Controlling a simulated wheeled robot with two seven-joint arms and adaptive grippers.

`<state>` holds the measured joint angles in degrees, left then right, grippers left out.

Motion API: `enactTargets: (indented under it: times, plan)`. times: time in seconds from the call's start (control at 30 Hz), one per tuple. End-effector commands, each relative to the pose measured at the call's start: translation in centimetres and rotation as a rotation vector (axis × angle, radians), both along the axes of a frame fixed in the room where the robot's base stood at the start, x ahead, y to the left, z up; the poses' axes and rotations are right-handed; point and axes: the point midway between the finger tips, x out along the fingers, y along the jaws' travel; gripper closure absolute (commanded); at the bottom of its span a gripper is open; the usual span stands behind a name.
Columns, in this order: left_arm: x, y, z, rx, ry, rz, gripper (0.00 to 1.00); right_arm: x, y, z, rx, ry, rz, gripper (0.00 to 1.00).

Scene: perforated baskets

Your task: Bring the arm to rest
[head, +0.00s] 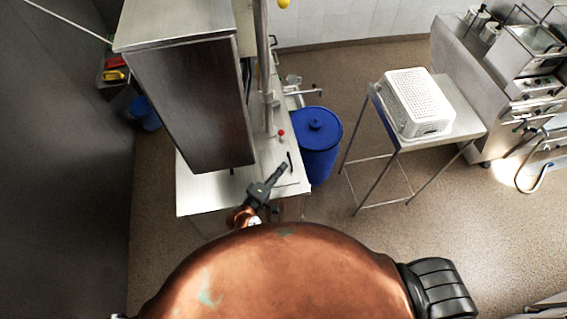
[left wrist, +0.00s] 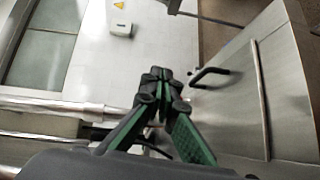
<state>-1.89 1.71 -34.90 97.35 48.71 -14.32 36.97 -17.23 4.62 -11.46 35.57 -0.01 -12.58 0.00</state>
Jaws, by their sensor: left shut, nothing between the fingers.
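My left gripper (head: 283,168) shows in the head view just above the front part of the steel worktop (head: 202,196), pointing up and to the right. In the left wrist view its dark fingers with green inner sides (left wrist: 160,75) come together at the tips. The gripper is shut and empty. I cannot tell exactly how high it is over the worktop. My right gripper is not in view.
A steel box-shaped hood (head: 190,100) stands left of the gripper. A blue lidded barrel (head: 318,140) is close on the right. A white perforated basket (head: 416,103) sits on a steel table (head: 458,122) farther right. Open floor lies between.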

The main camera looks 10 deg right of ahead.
Motion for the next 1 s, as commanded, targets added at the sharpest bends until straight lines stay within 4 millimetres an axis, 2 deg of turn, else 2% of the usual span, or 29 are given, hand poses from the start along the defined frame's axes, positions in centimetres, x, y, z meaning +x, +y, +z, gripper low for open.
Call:
enactTargets:
  times: [0.1, 0.43, 0.57, 0.67, 0.8, 1.0]
  plan:
    - [-0.4, 0.4, 0.5, 0.001, 0.002, 0.002, 1.0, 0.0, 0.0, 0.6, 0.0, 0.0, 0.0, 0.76]
    - [-0.6, 1.0, 0.4, 0.013, -0.002, 0.004, 1.0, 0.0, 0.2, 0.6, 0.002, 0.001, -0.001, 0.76]
    - [-1.7, 3.5, -0.1, 0.138, -0.03, -0.021, 1.0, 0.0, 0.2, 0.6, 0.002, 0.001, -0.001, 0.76]
    - [-3.7, 8.1, -1.4, 0.35, -0.057, -0.056, 1.0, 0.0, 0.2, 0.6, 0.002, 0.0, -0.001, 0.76]
    - [-7.7, 17.1, -3.7, 0.705, -0.046, -0.114, 1.0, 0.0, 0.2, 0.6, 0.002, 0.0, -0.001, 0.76]
    - [-14.4, 29.4, -5.2, 1.094, 0.069, -0.19, 1.0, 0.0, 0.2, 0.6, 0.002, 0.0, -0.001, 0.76]
